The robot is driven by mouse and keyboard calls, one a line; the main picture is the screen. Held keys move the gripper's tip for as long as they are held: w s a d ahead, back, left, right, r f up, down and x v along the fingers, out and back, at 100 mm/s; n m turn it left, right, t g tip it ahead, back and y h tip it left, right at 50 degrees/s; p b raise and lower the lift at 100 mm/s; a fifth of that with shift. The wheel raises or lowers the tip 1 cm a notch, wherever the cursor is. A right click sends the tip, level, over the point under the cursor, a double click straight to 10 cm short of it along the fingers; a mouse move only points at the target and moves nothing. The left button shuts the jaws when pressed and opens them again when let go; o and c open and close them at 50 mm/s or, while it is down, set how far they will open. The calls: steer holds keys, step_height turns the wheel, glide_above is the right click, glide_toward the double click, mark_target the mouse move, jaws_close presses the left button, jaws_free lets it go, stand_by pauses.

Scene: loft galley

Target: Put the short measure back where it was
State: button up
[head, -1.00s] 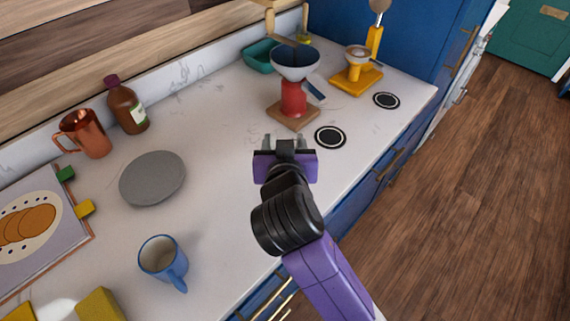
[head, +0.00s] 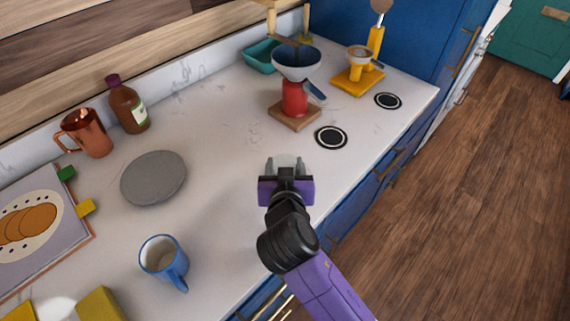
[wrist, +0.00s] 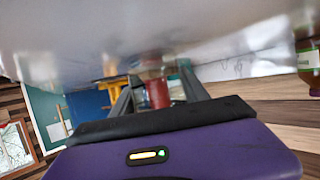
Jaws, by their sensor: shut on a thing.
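My gripper (head: 287,164) is over the counter, below the near ringed disc in the head view. It is shut on a pale, see-through thing (head: 288,159), which shows faintly between the fingertips. It may be the short measure, but its shape and height are hard to make out. In the wrist view the fingers (wrist: 157,92) reach forward, with a blurred, glassy patch between them. Two round black-ringed discs lie flat and bare on the counter: a near one (head: 331,137) and a far one (head: 388,101).
A red stand (head: 294,98) with a funnel stands on a wooden base behind the near disc. A yellow stand (head: 358,80) is farther back. A grey plate (head: 153,177), blue mug (head: 163,258), copper jug (head: 85,134) and brown bottle (head: 127,106) are left. Counter around the gripper is clear.

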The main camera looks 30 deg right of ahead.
steer(key=o, duration=1.5)
steer(key=shift+f, duration=0.1)
steer(key=shift+r, duration=0.2)
steer(key=shift+s+a, duration=0.2)
steer(key=shift+s, duration=0.1)
steer(key=b+v, duration=0.1)
steer(key=v, duration=1)
steer(key=shift+s+a+r, duration=0.1)
